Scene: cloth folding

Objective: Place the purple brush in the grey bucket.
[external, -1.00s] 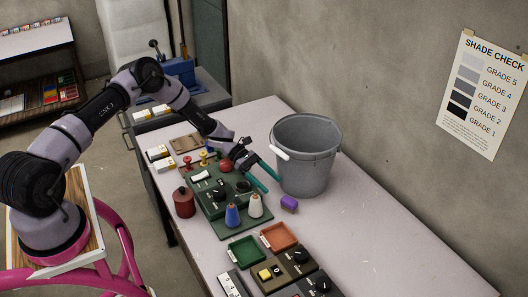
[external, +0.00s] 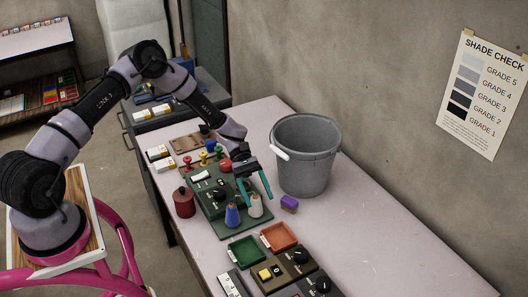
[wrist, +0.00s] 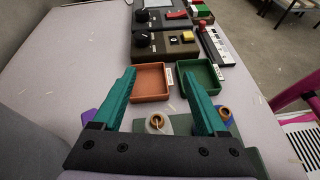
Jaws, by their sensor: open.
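The purple brush (external: 289,204) is a small purple block lying on the table, just in front of the grey bucket (external: 305,170). The bucket stands upright near the wall, and its visible inside looks empty. My gripper (external: 256,195) is open and empty, its teal fingers pointing down over the white cone, left of the brush and apart from it. In the wrist view my gripper (wrist: 165,105) spans wide. A bit of purple (wrist: 92,115) shows beside the left finger, mostly hidden by it.
A blue cone (external: 232,216) and a white cone (external: 255,206) stand on a green board close under my gripper. Orange (external: 279,237) and green (external: 245,251) trays lie in front. A dark red canister (external: 184,203) stands at left. The table is clear right of the brush.

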